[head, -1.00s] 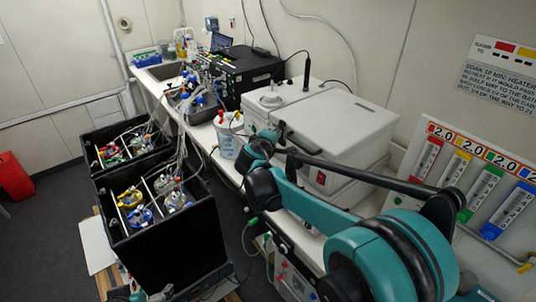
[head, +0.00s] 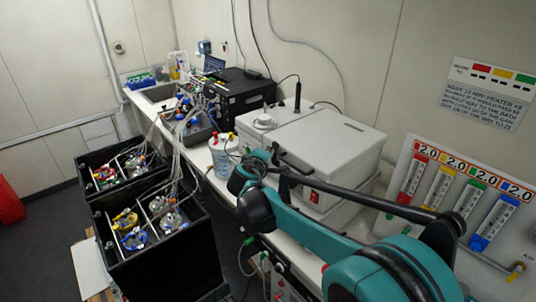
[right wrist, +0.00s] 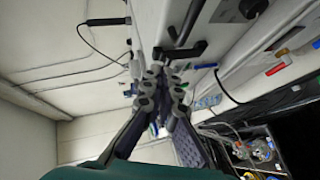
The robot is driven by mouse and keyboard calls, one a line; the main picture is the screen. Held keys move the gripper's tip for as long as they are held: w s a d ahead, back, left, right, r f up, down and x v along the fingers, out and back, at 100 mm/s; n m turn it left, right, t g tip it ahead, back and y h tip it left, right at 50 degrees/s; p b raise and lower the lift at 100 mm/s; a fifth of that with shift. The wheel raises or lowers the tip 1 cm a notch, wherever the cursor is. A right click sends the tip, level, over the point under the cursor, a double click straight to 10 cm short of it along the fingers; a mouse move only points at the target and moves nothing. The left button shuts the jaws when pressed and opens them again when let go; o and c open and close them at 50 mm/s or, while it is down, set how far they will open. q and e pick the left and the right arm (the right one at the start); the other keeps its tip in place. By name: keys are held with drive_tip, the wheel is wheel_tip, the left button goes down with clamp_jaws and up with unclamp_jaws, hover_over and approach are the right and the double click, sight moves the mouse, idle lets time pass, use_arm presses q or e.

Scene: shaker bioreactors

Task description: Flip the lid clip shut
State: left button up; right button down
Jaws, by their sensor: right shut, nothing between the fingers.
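A white lidded box (head: 335,145) stands on the bench in the head view, with a dark bar-shaped handle (head: 292,164) on the front of its lid. In the right wrist view a black L-shaped piece, likely the clip (right wrist: 182,51), sticks out from the white surface just beyond my fingertips. I cannot tell whether it is flipped up or down, or whether I touch it. My right gripper (right wrist: 166,72) is shut and empty, close to the box's front; in the head view its fingers are mostly hidden by my wrist. My left gripper is out of view.
A flowmeter panel (head: 465,200) is on the right. Black crates (head: 160,262) with tubed bottles are at lower left. A black device (head: 240,92) stands behind.

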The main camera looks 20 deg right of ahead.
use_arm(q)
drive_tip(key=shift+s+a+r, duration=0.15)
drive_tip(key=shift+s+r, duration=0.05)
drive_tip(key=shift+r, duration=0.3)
use_arm(e)
drive_tip(key=r+v, duration=0.1)
drive_tip(key=v, duration=0.9)
drive_tip(key=shift+d+r, duration=0.2)
drive_tip(key=shift+r, duration=0.2)
drive_tip(key=shift+s, duration=0.15)
drive_tip(key=s+d+f+m+g+y+b, duration=0.2)
drive_tip(key=s+f+m+g+y+b, duration=0.15)
drive_tip(key=s+f+b, duration=0.9)
use_arm(q)
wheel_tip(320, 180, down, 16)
drive_tip(key=b, duration=0.3)
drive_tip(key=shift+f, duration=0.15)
use_arm(e)
drive_tip(key=s+a+f+m+y, duration=0.2)
drive_tip(key=s+f, duration=0.4)
drive_tip(key=f, duration=0.4)
drive_tip(key=s+a+f+m+g+y, duration=0.1)
drive_tip(key=s+a+f+m+y, duration=0.1)
drive_tip(key=s+f, duration=0.5)
wheel_tip(320, 180, down, 4)
drive_tip(key=shift+s+a+m+y, duration=0.35)
drive_tip(key=shift+a+m, duration=0.2)
drive_tip(key=shift+a, duration=0.6)
